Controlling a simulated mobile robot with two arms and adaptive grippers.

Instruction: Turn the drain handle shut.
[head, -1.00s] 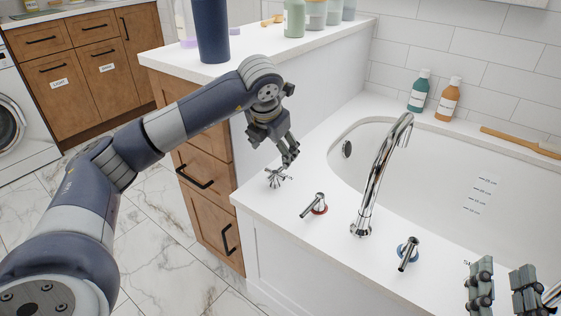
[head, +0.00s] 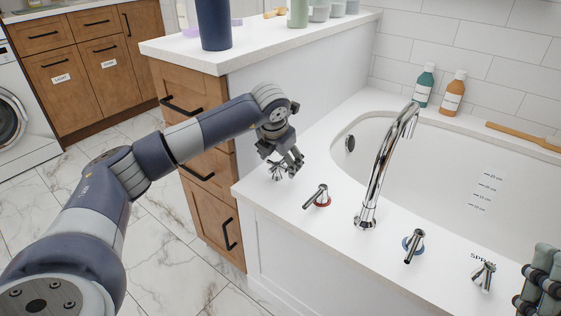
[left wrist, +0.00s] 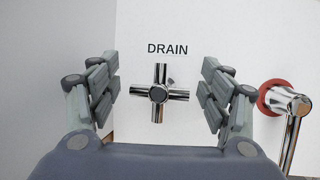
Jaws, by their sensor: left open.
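The drain handle is a chrome cross-shaped knob (left wrist: 159,93) with the word DRAIN printed beside it, on the white tub deck. In the head view the drain handle (head: 275,171) is at the deck's left end, partly hidden by my gripper. My left gripper (head: 287,166) is right over it, pointing down. In the left wrist view my left gripper (left wrist: 158,88) is open, with one finger on each side of the cross and clear gaps between. My right gripper (head: 541,290) shows only in part at the lower right edge, and its opening is unclear.
The raised counter (head: 270,53) with a dark blue bottle (head: 213,24) rises behind my left arm.

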